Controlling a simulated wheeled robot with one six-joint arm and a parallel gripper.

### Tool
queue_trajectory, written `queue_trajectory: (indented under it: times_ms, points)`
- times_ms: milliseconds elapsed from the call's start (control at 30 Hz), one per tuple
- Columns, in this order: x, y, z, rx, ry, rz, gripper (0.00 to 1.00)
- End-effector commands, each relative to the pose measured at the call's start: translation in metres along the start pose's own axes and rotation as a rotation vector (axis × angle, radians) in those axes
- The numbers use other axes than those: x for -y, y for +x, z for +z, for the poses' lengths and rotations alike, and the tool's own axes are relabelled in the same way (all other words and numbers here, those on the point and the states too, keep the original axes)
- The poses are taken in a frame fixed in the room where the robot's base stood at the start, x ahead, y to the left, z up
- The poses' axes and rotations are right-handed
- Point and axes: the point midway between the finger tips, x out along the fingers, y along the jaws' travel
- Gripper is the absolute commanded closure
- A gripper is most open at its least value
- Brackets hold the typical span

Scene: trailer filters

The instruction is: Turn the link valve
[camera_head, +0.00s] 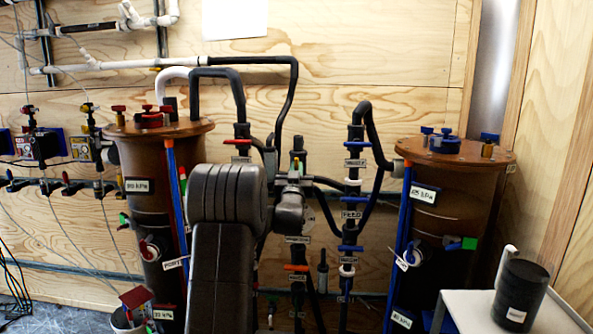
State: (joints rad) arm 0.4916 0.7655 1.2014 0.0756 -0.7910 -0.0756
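Several valves with coloured handles sit on dark pipes between two brown tanks. An orange-handled valve (297,267) is low in the middle, with a small label above it. I cannot read which valve is the link valve. Blue-handled valves (351,248) stand on the pipe to its right, and a red-handled valve (238,141) is at upper left. My dark grey arm rises in front of the pipes, and its wrist points away from the camera among them. My gripper (293,181) is mostly hidden by the wrist; its fingers and any contact cannot be made out.
The left tank (140,185) and right tank (460,220) flank the pipes. A grey table (470,312) with a black labelled canister (521,294) stands at lower right. More small valves and thin tubes line the wooden wall at left.

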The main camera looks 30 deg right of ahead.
Motion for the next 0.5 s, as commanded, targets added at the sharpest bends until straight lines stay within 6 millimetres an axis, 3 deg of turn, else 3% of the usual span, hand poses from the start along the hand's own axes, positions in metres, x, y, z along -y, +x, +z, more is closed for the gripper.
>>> queue_trajectory:
  times_ms: [500]
  points:
    - [-0.0008,-0.0010,0.0027,-0.001,0.123,0.051,1.00]
